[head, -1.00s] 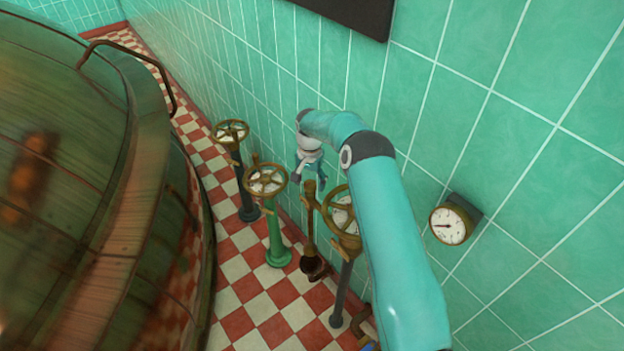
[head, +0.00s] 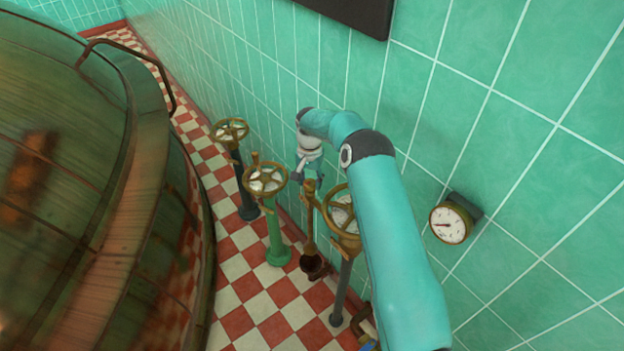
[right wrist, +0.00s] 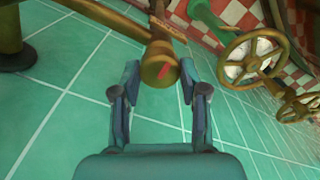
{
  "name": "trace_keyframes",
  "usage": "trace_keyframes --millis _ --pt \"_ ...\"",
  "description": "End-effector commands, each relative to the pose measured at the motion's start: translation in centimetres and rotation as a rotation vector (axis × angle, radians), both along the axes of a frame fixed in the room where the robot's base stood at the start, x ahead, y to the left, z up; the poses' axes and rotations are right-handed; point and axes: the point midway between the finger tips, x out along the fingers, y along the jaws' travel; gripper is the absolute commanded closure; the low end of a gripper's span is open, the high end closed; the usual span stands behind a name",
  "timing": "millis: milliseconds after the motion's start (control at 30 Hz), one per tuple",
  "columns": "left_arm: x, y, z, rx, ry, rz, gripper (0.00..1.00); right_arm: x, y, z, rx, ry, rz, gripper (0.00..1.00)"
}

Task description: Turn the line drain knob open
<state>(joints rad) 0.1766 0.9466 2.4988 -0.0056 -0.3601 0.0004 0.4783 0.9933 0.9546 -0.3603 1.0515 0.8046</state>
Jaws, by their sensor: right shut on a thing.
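The line drain knob (right wrist: 160,68) is a round brass knob with a red mark on its face, seen in the right wrist view. It sits at the end of a brass pipe fitting. In the head view, the brass drain pipe (head: 310,224) stands near the tiled wall between two valve wheels. My right gripper (right wrist: 157,80) has its fingers on both sides of the knob and is shut on it. In the head view my right gripper (head: 309,177) is at the pipe's top, and the contact there is small and partly hidden. My left gripper is not in view.
A green-stemmed handwheel (head: 266,180) stands left of the pipe, a dark-stemmed one (head: 230,132) farther back. Another handwheel (head: 342,217) stands close beside my right arm. A gauge (head: 450,224) is on the wall. The big copper kettle (head: 75,190) fills the left.

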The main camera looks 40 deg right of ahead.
Motion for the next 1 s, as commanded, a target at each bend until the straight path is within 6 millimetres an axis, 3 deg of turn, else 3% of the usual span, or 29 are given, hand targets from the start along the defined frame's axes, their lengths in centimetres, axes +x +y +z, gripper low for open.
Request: trace_keyframes --millis 967,1000 --pt "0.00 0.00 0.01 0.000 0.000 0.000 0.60 -0.31 0.51 -0.25 0.014 0.013 0.001 0.91" --pt "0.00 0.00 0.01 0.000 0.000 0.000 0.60 -0.31 0.51 -0.26 0.013 0.013 0.001 0.50"
